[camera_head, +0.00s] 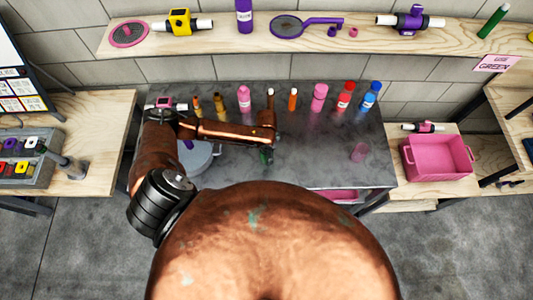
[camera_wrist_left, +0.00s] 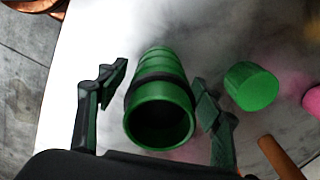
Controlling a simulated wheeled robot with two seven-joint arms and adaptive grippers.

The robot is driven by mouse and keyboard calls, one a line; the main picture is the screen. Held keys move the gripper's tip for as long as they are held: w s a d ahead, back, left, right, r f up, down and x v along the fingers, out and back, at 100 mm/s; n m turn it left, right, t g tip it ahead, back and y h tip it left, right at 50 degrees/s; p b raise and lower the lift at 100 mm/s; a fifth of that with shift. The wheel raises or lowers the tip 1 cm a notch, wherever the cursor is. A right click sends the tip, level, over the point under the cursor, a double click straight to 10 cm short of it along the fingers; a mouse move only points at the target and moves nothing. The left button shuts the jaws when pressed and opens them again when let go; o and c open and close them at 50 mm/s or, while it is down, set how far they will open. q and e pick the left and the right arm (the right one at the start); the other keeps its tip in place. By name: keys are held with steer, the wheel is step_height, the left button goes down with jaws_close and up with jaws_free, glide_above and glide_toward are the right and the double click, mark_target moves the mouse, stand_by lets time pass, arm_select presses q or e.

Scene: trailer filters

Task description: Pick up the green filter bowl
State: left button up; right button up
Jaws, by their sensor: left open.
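A hollow green cylinder, which looks like the green filter bowl (camera_wrist_left: 160,112), sits between the fingers of my left gripper (camera_wrist_left: 160,82) in the left wrist view. Its open end faces the camera and a dark band runs around it. The fingers are open, one on each side, with a visible gap at the left finger; the right finger is close to it. In the head view a green piece (camera_head: 266,156) shows below the end of my left arm, over the grey worktop, mostly hidden by the arm. My right gripper is not in view.
A small green cylinder (camera_wrist_left: 251,86) stands right of the bowl in the wrist view. On the grey worktop (camera_head: 325,160), several coloured bottles line the back, and a grey round pan (camera_head: 198,160) is at left. A pink crate (camera_head: 438,157) stands on the right. A shelf runs above.

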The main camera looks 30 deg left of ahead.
arm_select(q)
steer(key=shift+f, duration=0.55)
steer(key=c, duration=1.3)
